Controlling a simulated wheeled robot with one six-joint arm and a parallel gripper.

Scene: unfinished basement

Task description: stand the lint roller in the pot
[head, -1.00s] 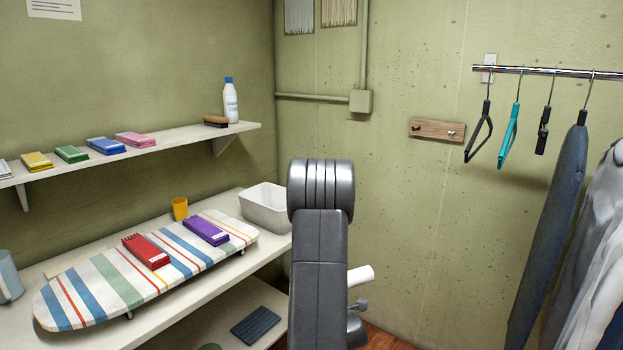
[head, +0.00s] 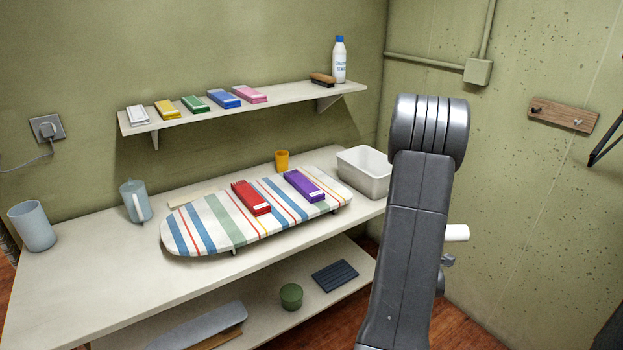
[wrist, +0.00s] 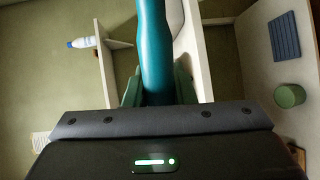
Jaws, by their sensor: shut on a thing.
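My gripper (wrist: 157,88) is shut on the teal handle of the lint roller (wrist: 155,45) in the wrist view. In the head view my arm hides the gripper; the roller's white end (head: 456,233) sticks out to the right of the arm. The roller is held in the air, apart from the bench. A tapered blue-grey pot (head: 32,228), open at the top, stands upright at the left end of the bench. It is far to the left of my gripper in the head view.
On the bench (head: 110,285) are a blue-grey jug (head: 135,202), a striped ironing board (head: 213,233) with red and purple boxes, a yellow cup (head: 282,160) and a white tub (head: 364,172). A wall shelf (head: 290,95) hangs above. Bench space right of the pot is clear.

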